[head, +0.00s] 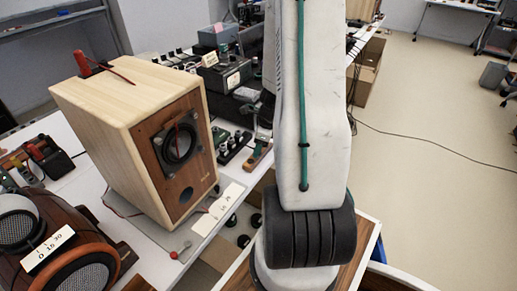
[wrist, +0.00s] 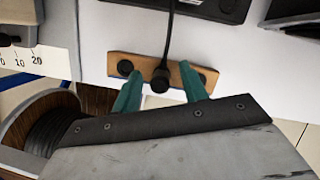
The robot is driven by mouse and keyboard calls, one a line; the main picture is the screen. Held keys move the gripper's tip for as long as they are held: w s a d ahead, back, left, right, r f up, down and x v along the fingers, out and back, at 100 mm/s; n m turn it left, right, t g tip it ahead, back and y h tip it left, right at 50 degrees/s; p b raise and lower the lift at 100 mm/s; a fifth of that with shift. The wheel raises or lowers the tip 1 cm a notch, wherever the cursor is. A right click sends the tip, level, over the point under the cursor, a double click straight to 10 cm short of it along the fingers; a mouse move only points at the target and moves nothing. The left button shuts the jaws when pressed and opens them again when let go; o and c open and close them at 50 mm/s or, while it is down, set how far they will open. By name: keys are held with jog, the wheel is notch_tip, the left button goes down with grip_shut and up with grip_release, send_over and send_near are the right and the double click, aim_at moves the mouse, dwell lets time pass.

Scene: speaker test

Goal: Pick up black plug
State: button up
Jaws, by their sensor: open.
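The black plug (wrist: 160,82) shows in the wrist view as a round black piece with a black cable running up from it. It sits at a small wooden board (wrist: 143,65), between two black round sockets or knobs; whether it is plugged in I cannot tell. My gripper (wrist: 160,71) is open, its two green fingers on either side of the plug with gaps to both. Nothing is held. In the head view my arm hides most of the gripper and the plug; a wooden strip (head: 262,155) shows beside the arm.
A brown round speaker (head: 70,245) is at the lower left. Dark equipment boxes (head: 222,75) stand behind. The floor at the right is mostly clear.

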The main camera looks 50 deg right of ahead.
grip_shut()
jog(key=shift+r, duration=0.15)
